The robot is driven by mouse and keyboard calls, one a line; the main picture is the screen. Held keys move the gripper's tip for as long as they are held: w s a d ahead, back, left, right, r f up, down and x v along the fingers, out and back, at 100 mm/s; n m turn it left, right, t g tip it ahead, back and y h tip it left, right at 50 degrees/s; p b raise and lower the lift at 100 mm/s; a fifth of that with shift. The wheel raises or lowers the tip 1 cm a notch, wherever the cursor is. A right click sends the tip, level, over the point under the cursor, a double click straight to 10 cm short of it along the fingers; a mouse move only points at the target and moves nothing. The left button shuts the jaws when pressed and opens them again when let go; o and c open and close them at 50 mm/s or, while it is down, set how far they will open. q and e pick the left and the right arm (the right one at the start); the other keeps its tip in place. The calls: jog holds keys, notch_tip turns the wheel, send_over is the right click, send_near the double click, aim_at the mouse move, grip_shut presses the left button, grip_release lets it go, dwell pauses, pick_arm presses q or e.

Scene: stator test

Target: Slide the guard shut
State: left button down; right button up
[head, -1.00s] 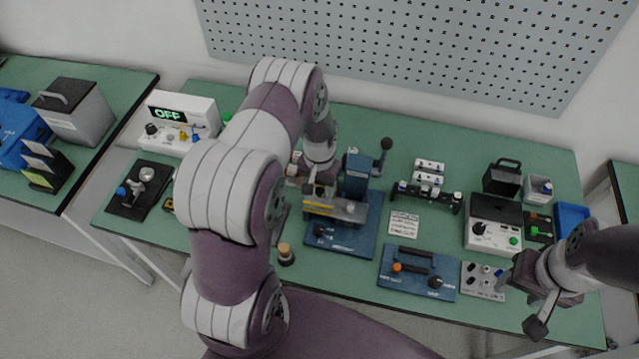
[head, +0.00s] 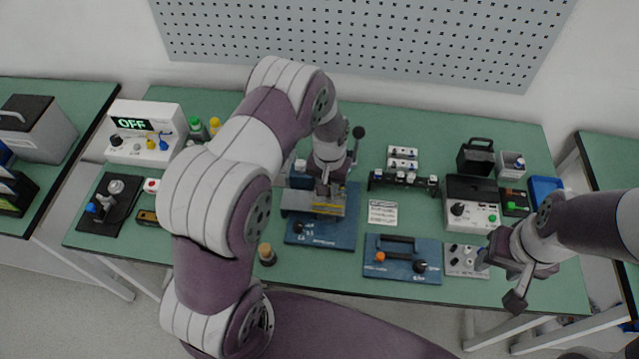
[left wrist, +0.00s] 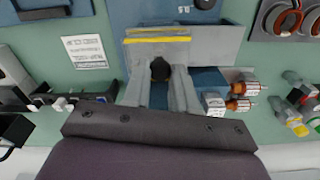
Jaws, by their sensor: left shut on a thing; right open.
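The test fixture is a blue base (head: 325,240) with a knob, left of the middle of the bench. Its grey guard with a yellow strip (head: 330,210) lies across the base. The strip (left wrist: 158,40) also shows in the left wrist view, with grey metal extending beside it. My left gripper (head: 324,190) is over the guard, its fingers closed around a black knob (left wrist: 160,68). My left arm hides much of the fixture's back. My right gripper (head: 499,280) is open and empty, above the bench's front right.
A blue plate with a handle (head: 402,262) and a small switch panel (head: 464,260) lie right of the fixture. A printed card (head: 383,213) lies between. A display box (head: 146,132) reading OFF stands at left. A small cylinder (head: 266,254) stands near the front edge.

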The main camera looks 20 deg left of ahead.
pick_arm(q)
jog(key=c, duration=1.1)
grip_release()
jog(key=shift+d, duration=0.15)
jog(key=shift+c, duration=0.2)
jog(key=shift+o, duration=1.2)
jog(key=shift+d, duration=0.2)
pick_arm(e)
jog(key=shift+d+f, duration=0.1)
jog(key=shift+d, duration=0.3)
pick_arm(q)
jog(key=shift+r, duration=0.1)
jog(key=shift+w+a+r, duration=0.1)
jog(key=shift+a+r, duration=0.05)
jog(key=shift+r, duration=0.2)
notch_tip(320, 180, up, 12)
jog(key=b, duration=0.3)
pick_arm(e)
notch_tip(320, 180, down, 3)
jog(key=shift+a+f, duration=0.1)
jog(key=shift+a, duration=0.05)
pick_arm(q)
jog(key=s+t+b, duration=0.1)
jog(key=s+b, duration=0.1)
jog(key=s, duration=1.4)
jog(key=shift+s+a+r, duration=0.15)
jog(key=shift+r, duration=0.3)
pick_arm(e)
jog(key=shift+w+f, duration=0.1)
jog(key=shift+f, duration=0.8)
